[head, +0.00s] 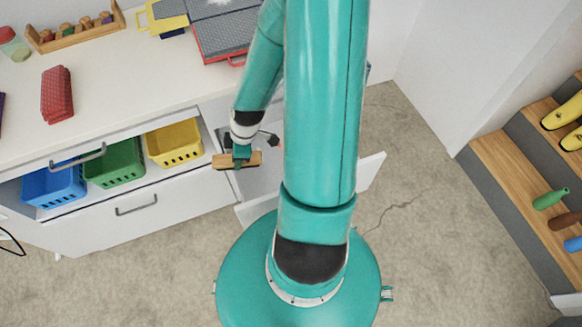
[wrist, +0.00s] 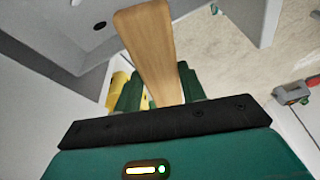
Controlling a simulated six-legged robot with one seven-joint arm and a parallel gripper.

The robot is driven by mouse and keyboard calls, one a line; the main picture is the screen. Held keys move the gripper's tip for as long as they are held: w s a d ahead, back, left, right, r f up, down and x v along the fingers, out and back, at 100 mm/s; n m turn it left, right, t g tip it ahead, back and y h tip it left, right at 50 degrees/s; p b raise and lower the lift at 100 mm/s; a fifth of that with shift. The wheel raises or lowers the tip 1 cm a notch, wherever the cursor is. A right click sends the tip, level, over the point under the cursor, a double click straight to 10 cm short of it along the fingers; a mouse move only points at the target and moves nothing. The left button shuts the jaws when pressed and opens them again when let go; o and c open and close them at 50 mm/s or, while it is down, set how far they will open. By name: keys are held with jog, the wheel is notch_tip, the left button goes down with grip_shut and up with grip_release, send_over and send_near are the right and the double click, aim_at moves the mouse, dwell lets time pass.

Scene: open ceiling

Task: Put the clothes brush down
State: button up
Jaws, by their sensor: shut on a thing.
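The clothes brush (head: 222,162) is a light wooden block with a long, flat shape. It lies crosswise in my gripper (head: 241,154), which is shut on it. In the head view the brush appears in front of the white cabinet, just right of the yellow basket and over an open part of the cabinet. In the wrist view the brush's wooden body (wrist: 148,45) reaches up and away from between the green fingers (wrist: 160,92). The fingers cover part of the brush, and its bristles cannot be made out clearly.
Blue (head: 53,187), green (head: 116,164) and yellow (head: 174,142) baskets stand in the open cabinet shelf. The white countertop (head: 130,80) holds a red folded item (head: 57,94) and a wooden rack (head: 78,33). An open white door panel (head: 370,172) stands right of my arm.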

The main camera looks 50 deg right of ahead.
aim_at(252, 160)
jog(key=shift+n, duration=0.8)
jog(key=s, duration=0.1)
jog(key=s+d, duration=0.2)
jog(key=s, duration=0.1)
jog(key=shift+f, duration=0.3)
jog(key=s+f+n, duration=0.1)
jog(key=s+f, duration=0.2)
jog(key=f, duration=0.7)
jog(key=shift+g+y, duration=0.3)
jog(key=s+d+f, duration=0.1)
jog(key=d+f, duration=0.2)
jog(key=d, duration=0.1)
jog(key=d+f, duration=0.3)
jog(key=d, duration=0.2)
jog(key=s+d+f, duration=0.1)
jog(key=d+f, duration=0.2)
jog(key=d, duration=0.2)
jog(key=shift+s+f, duration=0.3)
jog(key=shift+s, duration=0.05)
jog(key=shift+d+f, duration=0.15)
jog(key=shift+f, duration=0.05)
jog(key=shift+d+f, duration=0.2)
jog(key=shift+f, duration=1.55)
